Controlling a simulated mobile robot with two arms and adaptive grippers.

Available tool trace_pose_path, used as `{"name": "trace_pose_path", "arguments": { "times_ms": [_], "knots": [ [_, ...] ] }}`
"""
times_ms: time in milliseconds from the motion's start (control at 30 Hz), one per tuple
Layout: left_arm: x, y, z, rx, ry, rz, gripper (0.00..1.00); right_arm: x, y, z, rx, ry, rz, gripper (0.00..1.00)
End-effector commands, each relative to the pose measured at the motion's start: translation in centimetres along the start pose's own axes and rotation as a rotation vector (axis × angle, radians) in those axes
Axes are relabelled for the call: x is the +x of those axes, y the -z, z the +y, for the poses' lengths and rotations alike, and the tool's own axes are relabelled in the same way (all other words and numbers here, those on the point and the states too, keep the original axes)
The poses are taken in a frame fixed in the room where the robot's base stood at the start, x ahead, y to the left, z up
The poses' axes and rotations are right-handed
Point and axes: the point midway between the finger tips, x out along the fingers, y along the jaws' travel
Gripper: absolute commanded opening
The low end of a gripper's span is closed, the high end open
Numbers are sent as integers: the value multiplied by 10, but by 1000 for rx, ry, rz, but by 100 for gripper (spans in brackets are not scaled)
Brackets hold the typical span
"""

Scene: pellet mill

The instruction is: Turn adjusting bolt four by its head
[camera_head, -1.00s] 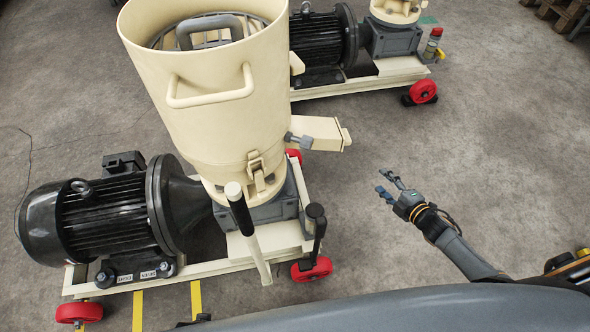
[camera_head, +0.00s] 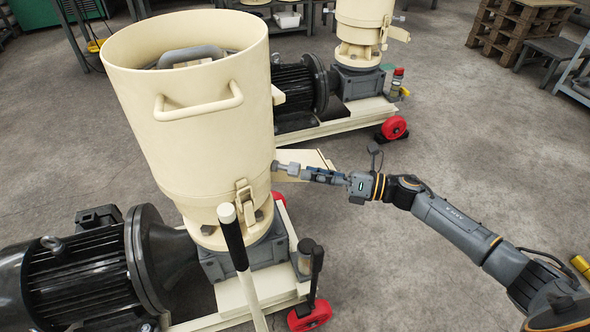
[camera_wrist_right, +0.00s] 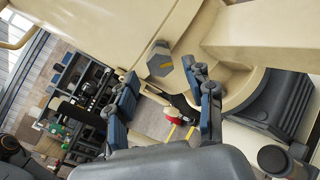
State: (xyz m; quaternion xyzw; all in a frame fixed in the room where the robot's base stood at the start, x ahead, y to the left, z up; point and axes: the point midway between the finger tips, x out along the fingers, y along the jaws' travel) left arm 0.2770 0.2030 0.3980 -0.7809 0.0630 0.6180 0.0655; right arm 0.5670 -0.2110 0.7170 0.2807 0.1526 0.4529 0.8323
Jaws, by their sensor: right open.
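A grey adjusting bolt (camera_head: 293,169) sticks out from the side of the cream pellet mill (camera_head: 205,150), just above the outlet chute. Its hexagonal head (camera_wrist_right: 160,63) shows end-on in the right wrist view. I see no number on it, so I cannot tell which bolt it is. My right gripper (camera_head: 318,175) points at the bolt from the right. In the right wrist view its two blue-padded fingers (camera_wrist_right: 165,88) are spread, with the head just beyond and between them. Contact cannot be seen. My left gripper is out of view.
The cream outlet chute (camera_head: 318,160) lies right behind and below my right gripper. A lever with a black grip (camera_head: 234,238) stands at the mill's front. A second mill (camera_head: 362,40) stands behind. The floor to the right is open.

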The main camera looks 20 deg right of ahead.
Motion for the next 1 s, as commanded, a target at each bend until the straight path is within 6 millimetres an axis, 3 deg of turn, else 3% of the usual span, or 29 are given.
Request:
{"name": "trace_pose_path", "arguments": {
  "times_ms": [100,300,667,933,1000],
  "knots": [
    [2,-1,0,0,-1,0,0,22,-1,0,1,-1,-2,53],
    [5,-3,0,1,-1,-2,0,43,0,-1,3,1,-1,53],
    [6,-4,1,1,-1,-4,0,48,0,-1,3,2,-1,53],
    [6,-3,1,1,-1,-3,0,48,0,-1,3,3,-1,0],
    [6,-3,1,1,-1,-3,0,48,0,-1,3,3,-1,0]
  ]
}}
